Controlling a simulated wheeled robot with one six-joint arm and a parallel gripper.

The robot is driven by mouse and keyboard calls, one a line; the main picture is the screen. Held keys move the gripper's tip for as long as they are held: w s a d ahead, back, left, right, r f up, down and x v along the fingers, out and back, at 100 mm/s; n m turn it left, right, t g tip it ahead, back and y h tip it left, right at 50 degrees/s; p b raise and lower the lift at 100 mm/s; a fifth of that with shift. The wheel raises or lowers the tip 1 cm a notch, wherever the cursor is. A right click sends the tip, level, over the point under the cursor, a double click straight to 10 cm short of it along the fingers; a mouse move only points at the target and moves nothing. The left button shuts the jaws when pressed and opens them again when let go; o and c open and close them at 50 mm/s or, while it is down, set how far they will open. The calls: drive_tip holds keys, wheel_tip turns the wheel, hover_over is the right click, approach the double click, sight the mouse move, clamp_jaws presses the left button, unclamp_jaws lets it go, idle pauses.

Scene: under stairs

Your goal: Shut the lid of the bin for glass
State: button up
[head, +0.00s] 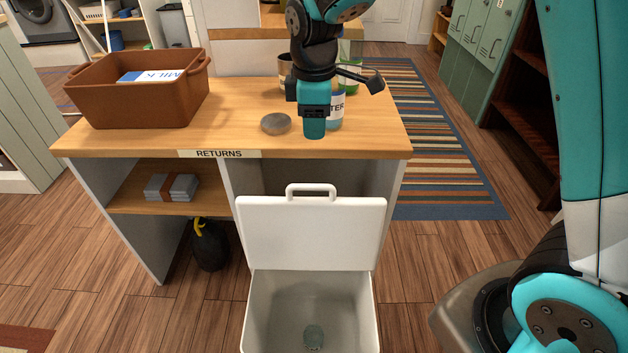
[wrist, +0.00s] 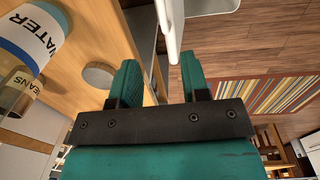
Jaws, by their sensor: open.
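A white bin (head: 252,310) stands on the floor in front of the wooden counter. A greenish, glass-like item (head: 314,337) lies inside it; no label on the bin is visible. Its lid (head: 312,232) is open, standing up at the bin's far side, with a loop handle (head: 311,188) on its upper edge. My gripper (head: 314,132) is open, empty and pointing down, over the counter's front part and above the lid in the head view. In the wrist view, a white edge, apparently the lid (wrist: 173,30), shows beyond my fingers (wrist: 159,78).
The counter (head: 240,115) holds a brown crate (head: 140,105) with a milk carton, a grey disc (head: 276,123) and a water bottle (head: 337,108). A beans can (wrist: 15,88) stands near the bottle. A black bag (head: 208,246) lies under the counter.

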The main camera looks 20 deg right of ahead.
sight(315, 185)
drive_tip(key=f+b, duration=0.1)
drive_tip(key=f, duration=0.4)
drive_tip(key=f+b, duration=0.1)
drive_tip(key=f, duration=1)
drive_tip(key=shift+w+d+f+b, duration=0.1)
drive_tip(key=shift+w+d+b, duration=0.05)
drive_tip(key=shift+w+b, duration=0.25)
clamp_jaws()
